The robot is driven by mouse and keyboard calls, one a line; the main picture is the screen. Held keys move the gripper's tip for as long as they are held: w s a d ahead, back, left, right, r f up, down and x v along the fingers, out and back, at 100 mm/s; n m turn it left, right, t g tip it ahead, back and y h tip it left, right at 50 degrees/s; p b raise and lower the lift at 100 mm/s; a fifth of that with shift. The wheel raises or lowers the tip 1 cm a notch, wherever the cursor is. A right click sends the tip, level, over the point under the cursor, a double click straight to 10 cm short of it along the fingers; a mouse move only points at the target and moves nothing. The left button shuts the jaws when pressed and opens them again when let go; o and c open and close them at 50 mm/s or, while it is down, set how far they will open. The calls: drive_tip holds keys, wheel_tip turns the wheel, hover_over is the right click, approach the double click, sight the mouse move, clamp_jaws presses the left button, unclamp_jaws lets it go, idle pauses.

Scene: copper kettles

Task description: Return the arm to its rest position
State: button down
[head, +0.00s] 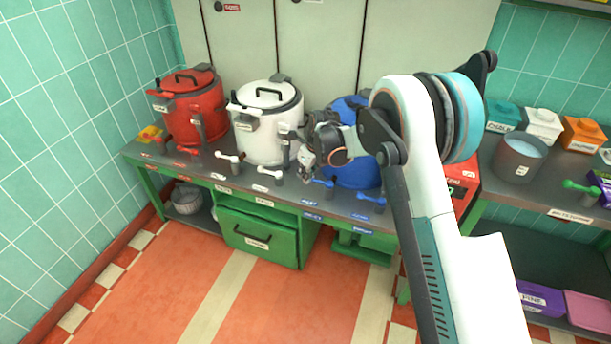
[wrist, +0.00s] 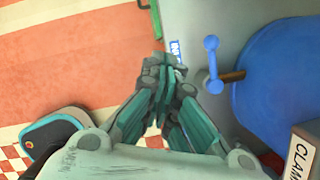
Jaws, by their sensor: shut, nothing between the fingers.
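My arm (head: 432,190) reaches up from the lower right and bends down over the counter in the head view. My gripper (head: 306,172) hangs between the white kettle and the blue kettle, above the counter's front part. In the wrist view, the fingertips of my gripper (wrist: 158,70) are together with nothing between them. The blue kettle (head: 350,172) is partly hidden behind my arm; its side also shows at the right of the wrist view (wrist: 275,85). A blue lever (wrist: 212,65) stands just right of the fingertips there, apart from them.
A white kettle (head: 265,135) and a red kettle (head: 190,110) stand left on the metal counter (head: 225,178). Right, a grey pot (head: 518,158) and several small boxes stand on another counter. The tiled floor (head: 270,300) in front is clear.

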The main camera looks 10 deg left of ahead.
idle(0.3)
drive_tip(key=s+d+r+n+t, duration=0.1)
drive_tip(key=s+d+r+n, duration=0.7)
drive_tip(key=r, duration=0.5)
drive_tip(key=s+d+r+n+t, duration=0.25)
drive_tip(key=s+d+r, duration=0.25)
drive_tip(key=d+r, duration=0.65)
drive_tip(key=s+d+n+h, duration=0.1)
drive_tip(key=s+d+n, duration=0.3)
drive_tip(key=s, duration=0.5)
drive_tip(key=s+d+r+n+t+h, duration=0.1)
drive_tip(key=s+d+n, duration=0.3)
drive_tip(key=s, duration=0.4)
drive_tip(key=s+d+r+n, duration=0.1)
drive_tip(key=s+d+n, duration=0.3)
drive_tip(key=s, duration=0.5)
drive_tip(key=n, duration=0.2)
drive_tip(key=shift+s+r+n+t+h, duration=0.15)
drive_tip(key=shift+s+n+t+h, duration=0.15)
drive_tip(key=shift+n+t+h, duration=0.1)
